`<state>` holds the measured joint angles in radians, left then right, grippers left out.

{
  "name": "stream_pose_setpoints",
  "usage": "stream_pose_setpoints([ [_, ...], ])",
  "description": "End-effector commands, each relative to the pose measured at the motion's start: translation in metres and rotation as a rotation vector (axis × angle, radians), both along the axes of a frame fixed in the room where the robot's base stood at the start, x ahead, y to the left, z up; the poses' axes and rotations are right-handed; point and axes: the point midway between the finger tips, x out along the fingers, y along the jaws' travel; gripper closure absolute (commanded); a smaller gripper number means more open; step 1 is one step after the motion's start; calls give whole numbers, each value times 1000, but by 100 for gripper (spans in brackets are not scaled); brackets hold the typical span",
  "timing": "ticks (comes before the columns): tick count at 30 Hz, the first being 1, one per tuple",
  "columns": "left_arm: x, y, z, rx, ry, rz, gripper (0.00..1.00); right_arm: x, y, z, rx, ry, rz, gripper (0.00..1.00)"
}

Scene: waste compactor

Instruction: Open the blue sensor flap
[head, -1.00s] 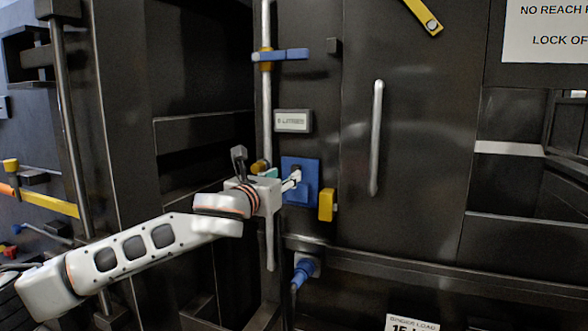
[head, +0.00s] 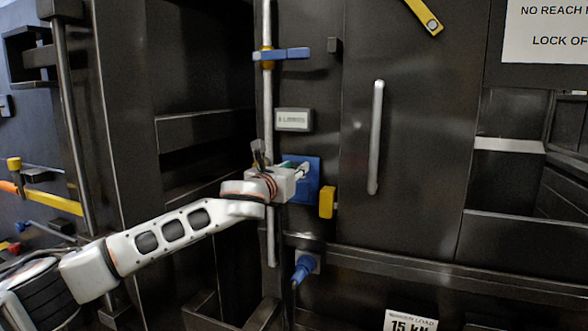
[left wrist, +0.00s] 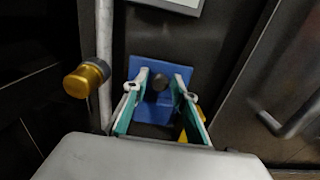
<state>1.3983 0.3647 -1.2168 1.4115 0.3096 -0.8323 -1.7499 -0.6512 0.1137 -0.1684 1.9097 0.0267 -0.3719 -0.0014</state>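The blue sensor flap (head: 315,185) is a blue square plate on the dark machine front, partly hidden behind my left gripper in the head view. My left gripper (head: 305,169) is right in front of the flap. The flap looks flat against the panel. My right gripper is not in view.
A yellow block (head: 327,202) sits just right of the flap. A vertical grey pipe (head: 267,100) with a blue lever (head: 283,54) runs to its left. A small label plate (head: 293,120) is above, a blue plug (head: 303,268) below, and a door handle (head: 376,138) to the right.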

Motion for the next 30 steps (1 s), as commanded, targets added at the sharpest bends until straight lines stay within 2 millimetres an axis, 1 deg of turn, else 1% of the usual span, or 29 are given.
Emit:
stream_pose_setpoints([
  [1, 0, 0, 0, 0, 0, 0, 91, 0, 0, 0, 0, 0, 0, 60],
  [2, 0, 0, 0, 0, 0, 0, 99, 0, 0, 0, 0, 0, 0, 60],
  [3, 0, 0, 0, 0, 0, 0, 100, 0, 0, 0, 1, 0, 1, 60],
  [8, 0, 1, 0, -1, -2, 1, 100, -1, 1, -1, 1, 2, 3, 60],
  [14, -4, 2, -5, -11, -35, 1, 100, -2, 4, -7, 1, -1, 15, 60],
  [19, -13, 5, -13, -35, -107, 1, 100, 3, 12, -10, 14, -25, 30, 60],
  [21, -17, 6, -17, -48, -143, 0, 100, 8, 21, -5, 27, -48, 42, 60],
  [23, -20, 7, -20, -59, -178, 1, 100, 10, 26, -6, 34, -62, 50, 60],
  [26, -26, 9, -26, -79, -235, 0, 100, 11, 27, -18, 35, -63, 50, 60],
  [30, -34, 11, -32, -104, -311, 0, 100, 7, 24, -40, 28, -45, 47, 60],
])
